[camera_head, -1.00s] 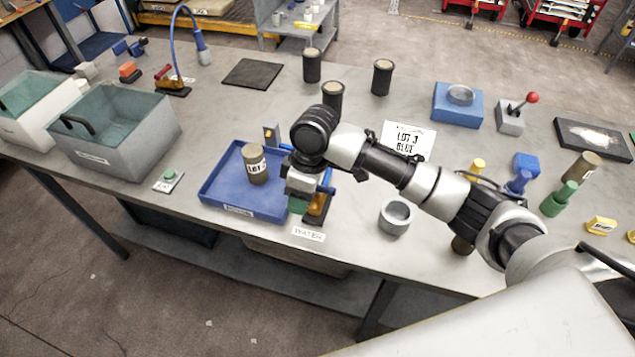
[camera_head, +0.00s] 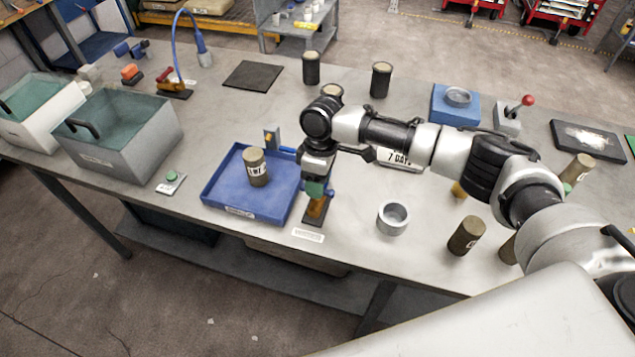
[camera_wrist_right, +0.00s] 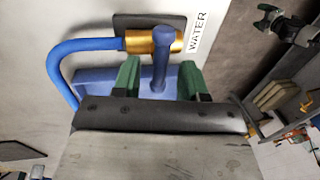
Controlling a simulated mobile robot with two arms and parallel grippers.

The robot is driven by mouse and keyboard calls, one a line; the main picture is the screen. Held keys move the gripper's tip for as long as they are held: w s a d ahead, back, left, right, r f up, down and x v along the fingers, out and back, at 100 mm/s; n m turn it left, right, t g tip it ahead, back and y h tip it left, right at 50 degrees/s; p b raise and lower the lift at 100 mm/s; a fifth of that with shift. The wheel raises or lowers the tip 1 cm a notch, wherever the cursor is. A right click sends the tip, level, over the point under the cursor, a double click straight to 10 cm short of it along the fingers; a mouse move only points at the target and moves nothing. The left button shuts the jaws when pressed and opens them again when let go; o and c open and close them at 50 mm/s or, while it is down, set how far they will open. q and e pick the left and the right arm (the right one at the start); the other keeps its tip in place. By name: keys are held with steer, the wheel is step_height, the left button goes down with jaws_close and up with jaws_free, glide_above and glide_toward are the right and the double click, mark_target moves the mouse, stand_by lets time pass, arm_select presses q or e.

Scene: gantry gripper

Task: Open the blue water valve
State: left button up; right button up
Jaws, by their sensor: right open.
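The water valve has a brass body (camera_wrist_right: 150,41) on a dark plate, with a blue pipe (camera_wrist_right: 75,50) and an upright blue handle (camera_wrist_right: 161,62) in the right wrist view. In the head view its brass part (camera_head: 316,208) shows beside the blue tray, partly hidden by my gripper. My right gripper (camera_wrist_right: 159,80) is open, its green fingers on either side of the blue handle with gaps. In the head view the right gripper (camera_head: 317,188) is over the valve. What looks like my left gripper (camera_wrist_right: 270,17) shows small in the right wrist view; its jaws are unclear.
A blue tray (camera_head: 226,195) holding a labelled canister (camera_head: 256,168) lies just left of the valve. A grey ring (camera_head: 392,218) and a dark canister (camera_head: 466,236) stand to its right. A WATER label (camera_wrist_right: 199,32) lies by the valve.

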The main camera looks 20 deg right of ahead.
steer(key=shift+s+a+f, duration=0.1)
steer(key=shift+s+f, duration=0.05)
steer(key=shift+f, duration=0.7)
jaws_close()
